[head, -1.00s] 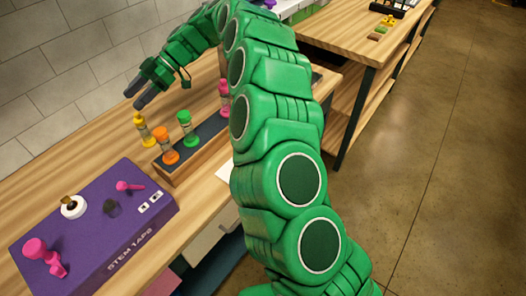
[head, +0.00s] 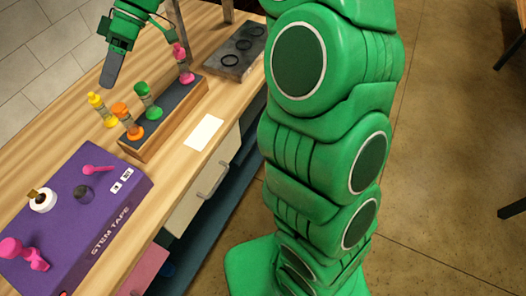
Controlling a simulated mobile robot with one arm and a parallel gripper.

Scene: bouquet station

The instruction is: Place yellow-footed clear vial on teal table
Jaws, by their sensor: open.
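The fingers show apart from the vial, and the second finger is mostly hidden. No teal table can be made out; only a dark teal surface (head: 222,190) shows low under the counter.
A wooden rack (head: 165,128) holds orange, green and pink vials close beside the yellow one. A purple stem tape box (head: 112,205) lies in front. A grey slab with rings (head: 232,55) and a white card (head: 204,132) lie farther right. Floor is open at right.

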